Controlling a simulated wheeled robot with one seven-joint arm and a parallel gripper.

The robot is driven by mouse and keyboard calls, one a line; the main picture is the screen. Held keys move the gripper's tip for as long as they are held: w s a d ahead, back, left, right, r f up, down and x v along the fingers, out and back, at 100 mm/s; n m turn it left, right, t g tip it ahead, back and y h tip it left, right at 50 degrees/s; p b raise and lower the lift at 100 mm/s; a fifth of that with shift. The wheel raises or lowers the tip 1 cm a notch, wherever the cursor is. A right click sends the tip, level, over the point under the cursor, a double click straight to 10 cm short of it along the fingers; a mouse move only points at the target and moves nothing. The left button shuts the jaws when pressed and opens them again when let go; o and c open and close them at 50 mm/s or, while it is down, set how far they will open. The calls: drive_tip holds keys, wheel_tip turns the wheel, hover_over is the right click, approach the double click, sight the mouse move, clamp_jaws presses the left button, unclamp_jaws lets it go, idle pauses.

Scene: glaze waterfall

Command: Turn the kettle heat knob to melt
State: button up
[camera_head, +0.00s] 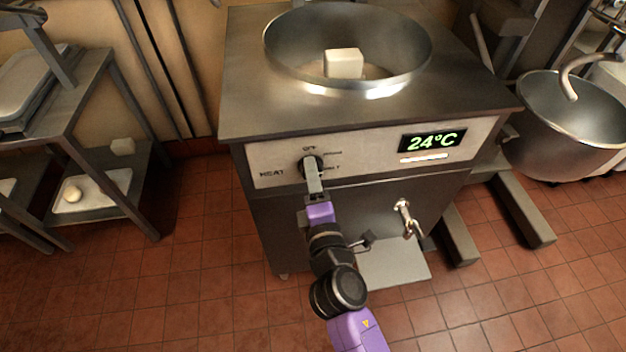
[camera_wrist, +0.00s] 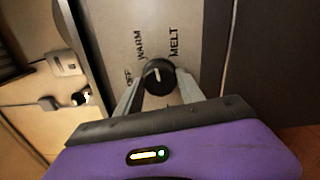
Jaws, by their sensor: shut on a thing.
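The kettle (camera_head: 250,60) is a steel cabinet with a round open bowl in its top. Its black heat knob (camera_head: 318,163) sits on the left of the pale front panel, partly hidden behind my gripper (camera_head: 314,180). In the wrist view the knob (camera_wrist: 159,78) lies between the two fingers of my gripper (camera_wrist: 160,88), which is shut on it. The labels OFF, WARM and MELT (camera_wrist: 174,41) stand around it. The knob's small white mark appears on the OFF and WARM side; its exact setting is hard to tell. The display (camera_head: 433,140) reads 24°C.
A pale block (camera_head: 343,63) sits in the kettle's bowl. A tap (camera_head: 406,218) sticks out low on the front, right of my arm. A metal rack (camera_head: 88,95) stands at left and a mixer bowl (camera_head: 570,125) at right. The tiled floor in front is open.

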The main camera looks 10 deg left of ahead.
drive_tip(key=shift+f+m+b, duration=0.1)
drive_tip(key=shift+m+b, duration=2)
drive_tip(key=shift+m, duration=1.6)
drive_tip(key=o, duration=1.4)
drive_tip(key=shift+c, duration=0.2)
drive_tip(key=v, duration=0.7)
drive_tip(key=shift+s, duration=0.4)
drive_tip(key=shift+d, duration=0.15)
